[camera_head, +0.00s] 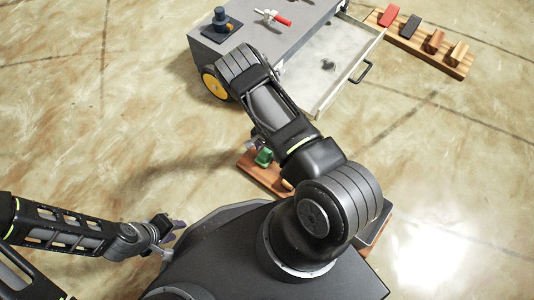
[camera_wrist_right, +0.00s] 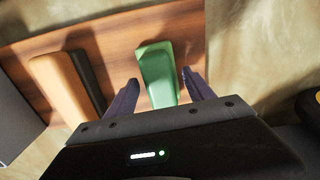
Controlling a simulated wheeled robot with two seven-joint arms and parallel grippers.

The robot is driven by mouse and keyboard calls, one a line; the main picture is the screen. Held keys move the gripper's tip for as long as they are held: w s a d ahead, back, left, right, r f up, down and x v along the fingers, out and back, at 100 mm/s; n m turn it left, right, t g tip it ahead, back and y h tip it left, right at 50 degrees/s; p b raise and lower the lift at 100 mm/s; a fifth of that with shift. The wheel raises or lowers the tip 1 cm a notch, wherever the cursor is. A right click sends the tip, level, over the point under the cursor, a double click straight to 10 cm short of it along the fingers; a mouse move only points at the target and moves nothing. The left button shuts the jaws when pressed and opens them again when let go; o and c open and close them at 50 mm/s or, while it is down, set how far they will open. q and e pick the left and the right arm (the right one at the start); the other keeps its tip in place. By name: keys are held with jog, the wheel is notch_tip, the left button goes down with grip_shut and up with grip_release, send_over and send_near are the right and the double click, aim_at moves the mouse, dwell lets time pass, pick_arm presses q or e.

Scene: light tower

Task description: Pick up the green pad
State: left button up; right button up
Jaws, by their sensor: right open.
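The green pad (camera_head: 264,157) sits on a small wooden board (camera_head: 249,166) below my right arm. In the right wrist view the green pad (camera_wrist_right: 158,72) stands between the two purple fingers of my right gripper (camera_wrist_right: 160,92). The fingers are apart, with a visible gap on each side of the pad, and the gripper is empty. In the head view my right arm hides part of the board. My left gripper (camera_head: 170,236) is low at the left, away from the board; its finger gap is unclear.
On the board, a tan pad (camera_wrist_right: 62,88) and a black pad (camera_wrist_right: 86,78) lie left of the green one. A grey wheeled cart (camera_head: 290,40) with an open drawer (camera_head: 335,60) stands ahead. A wooden rack (camera_head: 455,68) holds several pads at the upper right.

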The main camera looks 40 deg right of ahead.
jog(key=shift+c, duration=0.4)
grip_shut()
dwell(0.4)
